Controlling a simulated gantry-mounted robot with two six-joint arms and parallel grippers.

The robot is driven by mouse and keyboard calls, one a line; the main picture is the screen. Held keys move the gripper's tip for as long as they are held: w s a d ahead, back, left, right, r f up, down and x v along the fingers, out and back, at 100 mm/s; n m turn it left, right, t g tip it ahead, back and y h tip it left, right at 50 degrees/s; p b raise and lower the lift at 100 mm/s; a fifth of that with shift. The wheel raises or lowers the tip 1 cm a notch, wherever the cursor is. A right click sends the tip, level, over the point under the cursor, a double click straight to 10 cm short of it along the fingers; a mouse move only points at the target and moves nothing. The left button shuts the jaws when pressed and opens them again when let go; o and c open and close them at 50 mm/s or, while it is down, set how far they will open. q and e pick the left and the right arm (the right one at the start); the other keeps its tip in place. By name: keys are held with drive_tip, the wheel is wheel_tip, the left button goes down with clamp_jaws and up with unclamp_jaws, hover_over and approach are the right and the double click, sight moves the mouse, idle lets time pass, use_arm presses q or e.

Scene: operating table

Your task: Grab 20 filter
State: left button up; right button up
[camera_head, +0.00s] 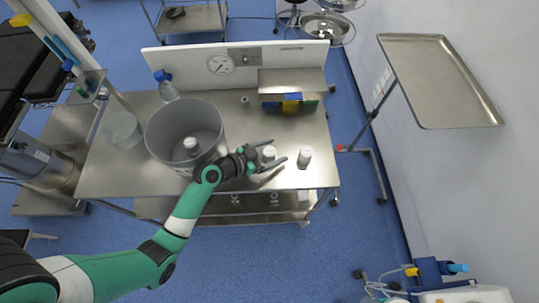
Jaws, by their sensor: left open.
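My left gripper (277,150) reaches over the steel table from the lower left, with its two fingers spread open and pointing right. A small white round-topped item (269,152) shows between the fingers; I cannot tell whether they touch it. A second small white-topped item (305,156) stands on the table just right of the fingertips. Another white-topped item (190,143) is inside the large grey bucket (165,122), left of the gripper. Labels on these items are too small to read, so I cannot tell which one is a 20 filter. My right gripper is not in view.
The steel table (100,172) has a white back panel (185,58). A clear beaker (122,130) and a blue-capped bottle (168,90) stand left of centre. A steel shelf with coloured boxes (291,103) stands at the back right. A tray stand (440,80) is further right.

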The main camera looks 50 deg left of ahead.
use_arm(q)
drive_tip(key=shift+w+d+f, duration=0.15)
drive_tip(key=shift+w+f, duration=0.15)
drive_tip(key=shift+w, duration=0.35)
clamp_jaws()
drive_tip(key=shift+r, duration=0.1)
